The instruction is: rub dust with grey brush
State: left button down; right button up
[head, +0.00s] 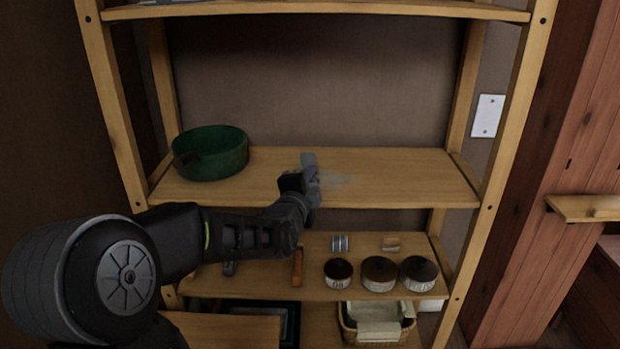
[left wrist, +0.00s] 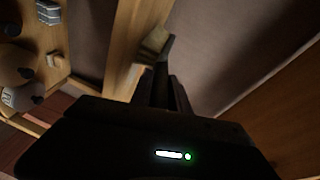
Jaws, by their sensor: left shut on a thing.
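The grey brush (head: 309,162) is in my left gripper (head: 305,184), which is shut on it above the middle shelf. The brush also shows in the left wrist view (left wrist: 155,44), its head close to the shelf board. The dust (head: 336,180) is a pale grey smear on the middle shelf (head: 400,172), just right of the brush in the head view. I cannot tell whether the brush touches the shelf. My gripper and arm hide part of the shelf's front edge. My right gripper does not show.
A green round bin (head: 211,152) stands at the left of the middle shelf. The lower shelf (head: 311,287) holds several lidded jars (head: 380,273), a striped item (head: 340,243) and an orange-handled tool (head: 297,267). Wooden posts (head: 511,110) bound the rack. The shelf's right part is clear.

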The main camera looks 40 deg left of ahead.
pick_arm(q)
jog(key=shift+s+d, duration=0.2)
jog(key=shift+d, duration=0.4)
jog(key=shift+s+d, duration=0.15)
jog(key=shift+d, duration=0.4)
jog(key=shift+s+d+f+p, duration=0.1)
jog(key=shift+s+d+p, duration=0.15)
jog(key=shift+d, duration=0.35)
jog(key=shift+s+d+p, duration=0.15)
jog(key=shift+d+p, duration=0.1)
jog(key=shift+d, duration=0.3)
jog(key=shift+a, duration=0.1)
jog(key=shift+w+a, duration=0.7)
jog(key=shift+w, duration=0.05)
jog(key=shift+w+a+b, duration=0.45)
jog(key=shift+w+a, duration=0.3)
jog(key=shift+a, duration=0.05)
